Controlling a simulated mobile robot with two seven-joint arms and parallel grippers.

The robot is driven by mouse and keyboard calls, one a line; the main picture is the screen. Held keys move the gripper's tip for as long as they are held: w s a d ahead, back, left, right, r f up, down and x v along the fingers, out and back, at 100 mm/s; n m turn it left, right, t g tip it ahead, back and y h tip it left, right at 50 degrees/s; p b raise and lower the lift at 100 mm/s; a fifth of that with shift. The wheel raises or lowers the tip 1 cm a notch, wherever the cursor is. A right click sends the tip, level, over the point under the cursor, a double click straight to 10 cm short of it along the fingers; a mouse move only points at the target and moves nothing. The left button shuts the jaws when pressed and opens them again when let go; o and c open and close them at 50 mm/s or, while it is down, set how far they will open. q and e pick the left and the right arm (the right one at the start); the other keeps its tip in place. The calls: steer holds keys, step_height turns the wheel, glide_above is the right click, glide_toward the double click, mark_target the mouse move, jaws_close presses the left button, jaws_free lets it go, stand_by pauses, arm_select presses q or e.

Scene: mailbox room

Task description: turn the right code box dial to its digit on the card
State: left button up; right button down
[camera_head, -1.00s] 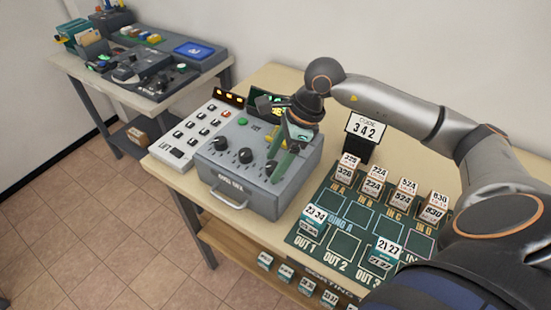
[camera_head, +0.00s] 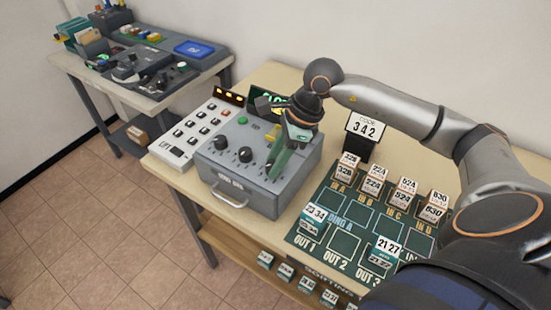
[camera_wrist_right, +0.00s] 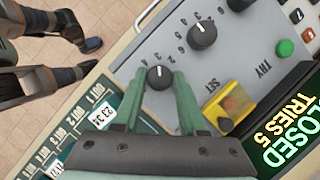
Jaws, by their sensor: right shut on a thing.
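The grey code box (camera_head: 226,168) stands on the table with a row of black dials on top. The left dial (camera_head: 220,142) and middle dial (camera_head: 245,155) are uncovered. My right gripper (camera_head: 271,171) reaches down over the right dial. In the right wrist view its green fingers (camera_wrist_right: 157,82) are shut on the right dial (camera_wrist_right: 160,77), one on each side. A white mark shows on that dial, but which digit it meets is hard to tell. The card (camera_head: 365,127) reads CODE 342. My left gripper is not in view.
The display (camera_wrist_right: 287,131) reads CLOSED, TRIES 5. A green TRY button (camera_wrist_right: 285,47) and a yellow part (camera_wrist_right: 228,105) sit on the box near my right gripper. A white keypad (camera_head: 190,131) stands left of the box. A green mat (camera_head: 340,235) with number blocks lies right.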

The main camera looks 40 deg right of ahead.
stand_by(0.3)
steer(key=m+t+b, duration=0.1)
steer(key=m+b, duration=0.2)
steer(key=shift+f+h, duration=0.15)
steer(key=shift+h, duration=0.25)
steer(key=m+b, duration=0.2)
steer(key=m, duration=0.1)
steer(key=shift+s+a+t+h, duration=0.1)
steer(key=shift+t+h, duration=0.3)
steer(key=shift+m+h+b, duration=0.3)
steer(key=shift+m+b, duration=0.1)
steer(key=shift+m, duration=0.5)
steer(key=shift+r, duration=0.2)
steer(key=shift+c, duration=2.3)
jaws_free()
